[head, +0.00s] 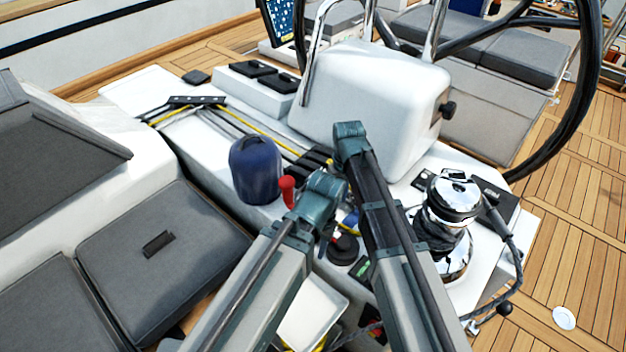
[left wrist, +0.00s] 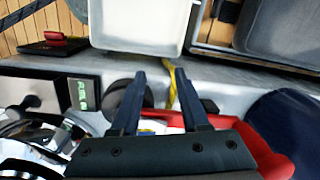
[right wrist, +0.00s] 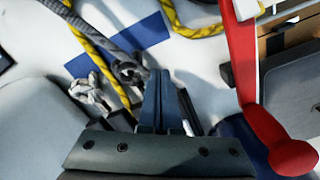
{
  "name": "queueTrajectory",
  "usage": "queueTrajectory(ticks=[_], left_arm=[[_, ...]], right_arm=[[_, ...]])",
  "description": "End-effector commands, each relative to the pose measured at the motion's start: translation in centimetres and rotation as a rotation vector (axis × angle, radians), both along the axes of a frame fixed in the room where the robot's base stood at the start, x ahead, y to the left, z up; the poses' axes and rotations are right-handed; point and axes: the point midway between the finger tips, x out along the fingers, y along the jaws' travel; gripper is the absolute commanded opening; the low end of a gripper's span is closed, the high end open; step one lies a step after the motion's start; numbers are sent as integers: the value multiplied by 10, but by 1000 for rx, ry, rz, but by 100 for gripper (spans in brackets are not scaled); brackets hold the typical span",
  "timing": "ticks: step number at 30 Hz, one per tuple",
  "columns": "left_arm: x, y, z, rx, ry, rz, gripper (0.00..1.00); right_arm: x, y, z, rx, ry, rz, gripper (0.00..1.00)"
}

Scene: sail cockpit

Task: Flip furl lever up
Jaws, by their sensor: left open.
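A red lever with a rounded knob shows in the head view (head: 287,190), beside a dark blue canister (head: 255,169). It also shows in the left wrist view (left wrist: 262,152) and at the right of the right wrist view (right wrist: 242,60). My left gripper (left wrist: 160,82) is open. Part of the red lever appears between and below its fingers; I cannot tell whether they touch. My right gripper (right wrist: 159,75) has its fingers close together with nothing visible between them, left of the lever. In the head view my right wrist (head: 350,140) hides its fingers, and my left wrist hides the lever's base.
A chrome winch (head: 452,203) stands at the right. A white pedestal (head: 370,95) with a black steering wheel (head: 588,90) is behind. Yellow and grey ropes (right wrist: 98,50) lie near my right gripper. A grey cushion (head: 165,255) is at the left.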

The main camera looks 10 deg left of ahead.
Motion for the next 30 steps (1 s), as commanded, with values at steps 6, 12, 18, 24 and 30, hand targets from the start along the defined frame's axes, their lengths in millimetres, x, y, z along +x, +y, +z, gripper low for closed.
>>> queueTrajectory(ticks=[6, 12, 18, 24, 30], left_arm=[[0, 0, 0, 0, 0, 0, 45], [0, 0, 0, 0, 0, 0, 45], [0, 0, 0, 0, 0, 0, 45], [0, 0, 0, 0, 0, 0, 45], [0, 0, 6, 0, 0, 0, 45]], right_arm=[[2, 2, 0, 0, 0, 0, 0], [4, 5, 0, 0, 0, 0, 0], [6, 9, 0, 0, 0, 0, 0], [8, 11, 0, 0, 0, 0, 0], [9, 12, 6, 0, -1, 0, 0]])
